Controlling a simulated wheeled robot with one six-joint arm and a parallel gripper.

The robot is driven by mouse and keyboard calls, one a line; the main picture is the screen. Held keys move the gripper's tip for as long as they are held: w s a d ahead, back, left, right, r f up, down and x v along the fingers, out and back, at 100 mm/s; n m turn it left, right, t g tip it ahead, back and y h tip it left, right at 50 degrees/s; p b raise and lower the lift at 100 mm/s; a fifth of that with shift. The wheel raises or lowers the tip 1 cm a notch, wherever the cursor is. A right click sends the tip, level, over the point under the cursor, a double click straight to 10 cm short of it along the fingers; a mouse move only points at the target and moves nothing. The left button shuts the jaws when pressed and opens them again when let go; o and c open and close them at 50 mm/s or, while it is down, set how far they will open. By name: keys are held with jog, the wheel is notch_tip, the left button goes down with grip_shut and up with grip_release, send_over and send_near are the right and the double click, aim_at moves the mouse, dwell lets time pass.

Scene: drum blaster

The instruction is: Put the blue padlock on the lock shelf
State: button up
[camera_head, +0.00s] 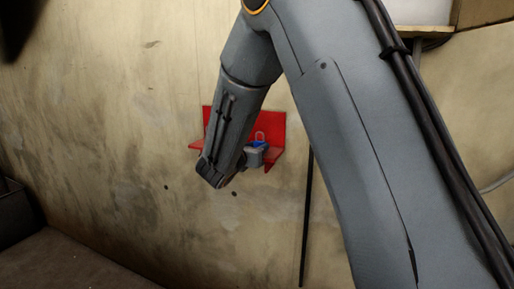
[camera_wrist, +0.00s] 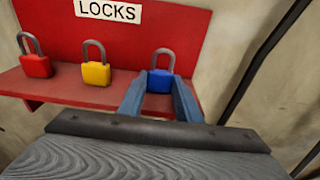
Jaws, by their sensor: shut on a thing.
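The blue padlock (camera_wrist: 160,81) is between the two fingers of my gripper (camera_wrist: 160,90) in the wrist view, with its grey shackle upright. My gripper is shut on it. The padlock is at the right part of the red lock shelf (camera_wrist: 85,92), which carries a "LOCKS" label (camera_wrist: 108,11) on its back panel. Whether the padlock's base touches the shelf is hidden by the fingers. In the head view the blue padlock (camera_head: 260,144) shows small beside my wrist, in front of the red shelf (camera_head: 276,122).
A red padlock (camera_wrist: 36,64) and a yellow padlock (camera_wrist: 96,72) stand upright on the shelf, left of the blue one. A dark pole or cable (camera_head: 307,215) runs down the wall right of the shelf. The wall left of the shelf is bare.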

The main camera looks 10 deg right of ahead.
jog(key=o, duration=0.9)
jog(key=shift+f, duration=0.1)
jog(key=shift+o, duration=0.2)
